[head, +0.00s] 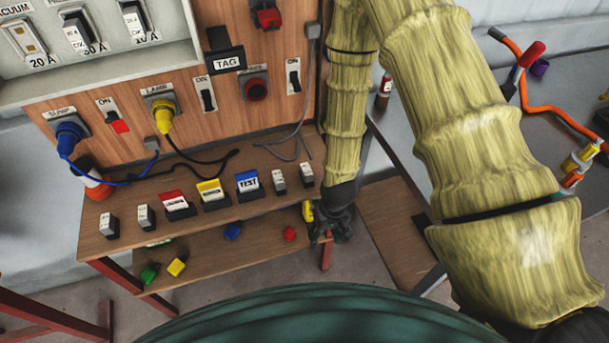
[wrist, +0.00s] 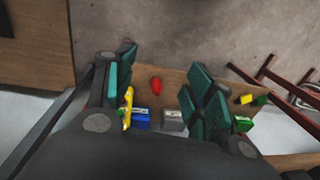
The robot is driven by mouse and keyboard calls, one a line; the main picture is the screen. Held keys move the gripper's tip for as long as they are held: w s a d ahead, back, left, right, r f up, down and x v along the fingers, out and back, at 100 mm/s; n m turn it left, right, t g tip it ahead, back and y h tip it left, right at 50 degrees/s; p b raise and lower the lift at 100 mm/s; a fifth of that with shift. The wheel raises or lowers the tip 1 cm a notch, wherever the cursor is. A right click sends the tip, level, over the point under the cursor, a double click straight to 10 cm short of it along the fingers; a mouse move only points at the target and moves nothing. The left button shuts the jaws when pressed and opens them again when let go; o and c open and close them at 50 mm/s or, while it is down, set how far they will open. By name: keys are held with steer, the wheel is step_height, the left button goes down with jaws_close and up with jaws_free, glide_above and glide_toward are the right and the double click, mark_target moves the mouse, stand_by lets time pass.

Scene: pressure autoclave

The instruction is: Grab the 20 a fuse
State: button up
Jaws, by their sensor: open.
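Small pale fuse-like blocks stand on the upper shelf in the head view: two at the left, a left one (head: 109,226) and its neighbour (head: 146,217), and two at the right, a left one (head: 279,179) and its neighbour (head: 306,174). Their ratings are too small to read, so I cannot tell which is 20 A. The panel slot marked 20 A (head: 24,40) holds no fuse block like its neighbours. My gripper (head: 328,230) is low by the shelves' right end. In the wrist view my gripper (wrist: 162,82) is open, with nothing held. A grey block (wrist: 172,121) shows between its fingers, apart from them.
Red (head: 174,205), yellow (head: 211,195) and blue TEST (head: 247,185) labelled blocks stand between the pale ones. The lower shelf (head: 205,257) holds small coloured blocks. A yellow item (head: 307,211) is beside my gripper. Cables hang from the panel. Bare floor lies in front.

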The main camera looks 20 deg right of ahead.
mark_target(307, 169)
steer(key=shift+n+h, duration=0.3)
steer(key=shift+h, duration=0.3)
steer(key=w+r, duration=0.8)
steer(key=w, duration=0.1)
steer(key=w+r, duration=0.9)
steer(key=shift+d+r, duration=0.15)
steer(key=shift+r, duration=0.1)
steer(key=shift+w+f+p, duration=0.1)
steer(key=shift+f+p, duration=0.4)
steer(key=shift+f, duration=2.15)
steer(key=shift+w+f+p, duration=0.2)
steer(key=shift+f+p, duration=0.8)
steer(key=shift+f, duration=1.65)
steer(key=c, duration=1.1)
